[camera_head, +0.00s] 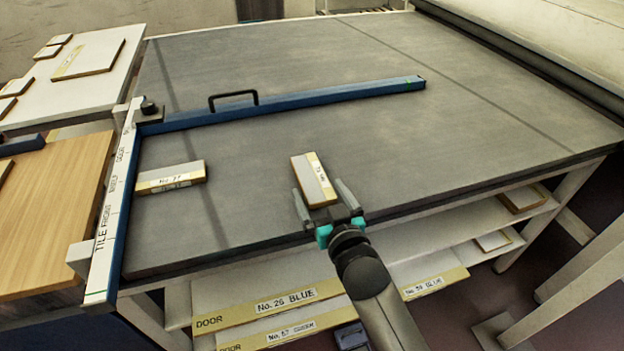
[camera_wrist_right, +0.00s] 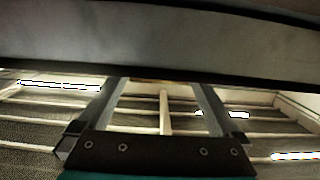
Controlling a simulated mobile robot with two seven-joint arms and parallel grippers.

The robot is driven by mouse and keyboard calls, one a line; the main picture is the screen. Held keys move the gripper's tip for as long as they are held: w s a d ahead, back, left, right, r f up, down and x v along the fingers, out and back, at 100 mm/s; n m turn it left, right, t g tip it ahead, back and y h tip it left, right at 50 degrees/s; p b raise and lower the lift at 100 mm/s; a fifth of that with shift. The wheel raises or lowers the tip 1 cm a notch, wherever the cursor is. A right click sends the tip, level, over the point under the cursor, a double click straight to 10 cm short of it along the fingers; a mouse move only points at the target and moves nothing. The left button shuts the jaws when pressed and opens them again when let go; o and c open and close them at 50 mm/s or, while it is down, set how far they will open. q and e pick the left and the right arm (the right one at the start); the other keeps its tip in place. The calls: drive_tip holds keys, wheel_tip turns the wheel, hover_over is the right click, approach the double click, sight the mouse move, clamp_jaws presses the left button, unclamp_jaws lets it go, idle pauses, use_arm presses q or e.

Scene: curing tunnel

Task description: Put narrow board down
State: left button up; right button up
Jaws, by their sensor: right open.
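A narrow board (camera_head: 314,179) with a pale top and a yellow labelled edge lies at the front of the grey table (camera_head: 400,140), turned lengthwise away from me. My right gripper (camera_head: 328,196) is open at the board's near end, one finger on each side. I cannot tell whether either finger touches it. The right wrist view shows the two fingers (camera_wrist_right: 160,88) spread apart below a broad grey slab, and the board is not clear there. A second small board (camera_head: 171,177) with a label lies at the left of the table. My left gripper is not in view.
A blue bar (camera_head: 300,103) with a black handle lies across the table. A white marked rail (camera_head: 112,205) runs along the left edge. Labelled door boards (camera_head: 275,303) sit on shelves below. More boards (camera_head: 88,58) lie on a white side table. The table's right half is clear.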

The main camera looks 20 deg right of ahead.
sight(313, 179)
drive_tip(key=shift+w+f+b, duration=0.2)
drive_tip(key=shift+w+b, duration=0.05)
drive_tip(key=shift+w, duration=0.9)
drive_tip(key=shift+w+f+b, duration=0.15)
drive_tip(key=shift+w+b, duration=0.1)
drive_tip(key=shift+w, duration=0.9)
drive_tip(key=c, duration=1.3)
drive_tip(key=shift+r, duration=0.1)
